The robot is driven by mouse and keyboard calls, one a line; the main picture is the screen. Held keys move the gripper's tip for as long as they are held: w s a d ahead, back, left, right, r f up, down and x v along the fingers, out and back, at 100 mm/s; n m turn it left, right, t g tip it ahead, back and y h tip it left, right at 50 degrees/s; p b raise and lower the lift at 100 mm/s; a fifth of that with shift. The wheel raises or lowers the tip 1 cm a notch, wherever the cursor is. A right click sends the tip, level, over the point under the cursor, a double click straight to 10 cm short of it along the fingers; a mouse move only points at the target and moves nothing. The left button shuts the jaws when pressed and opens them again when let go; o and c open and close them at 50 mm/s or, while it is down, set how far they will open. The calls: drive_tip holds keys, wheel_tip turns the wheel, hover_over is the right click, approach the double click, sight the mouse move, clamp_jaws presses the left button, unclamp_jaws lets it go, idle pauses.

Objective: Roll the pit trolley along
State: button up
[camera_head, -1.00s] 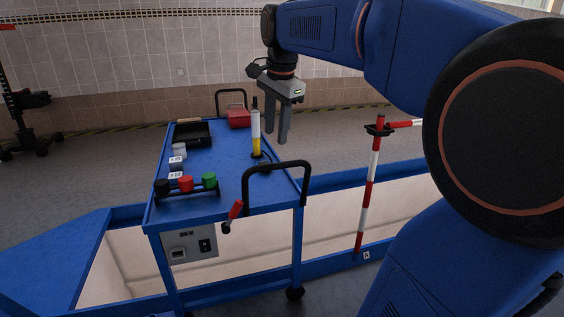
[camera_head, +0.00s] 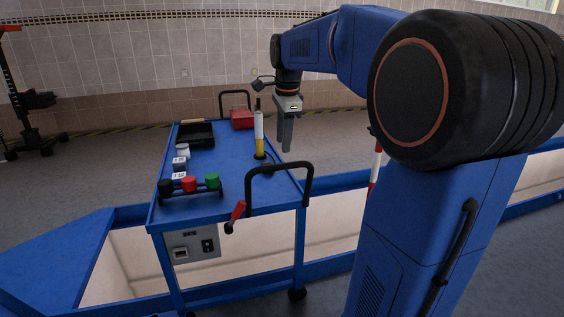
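The pit trolley (camera_head: 217,208) is a blue table on castors. It stands over the blue-edged pit and has a black handle (camera_head: 280,169) at its near right end and another at its far end. A red-gripped lever (camera_head: 236,214) sticks out at its front edge. My gripper (camera_head: 287,146) hangs fingers down above the trolley's right side, just right of the white and yellow cylinder, and appears apart from the near handle. The fingers overlap in this view, so their opening is hidden. I see nothing held.
On the trolley are a black tray (camera_head: 195,138), a red box (camera_head: 242,119), small white-topped items, and a rack with black, red and green knobs (camera_head: 190,186). A red and white post (camera_head: 375,168) stands right, mostly behind my arm.

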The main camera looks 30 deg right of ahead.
sight(282, 165)
drive_tip(key=f, duration=0.3)
drive_tip(key=w+f, duration=0.1)
drive_tip(key=f, duration=0.4)
drive_tip(key=shift+w+d+f, duration=0.25)
drive_tip(key=shift+w+f, duration=0.05)
clamp_jaws()
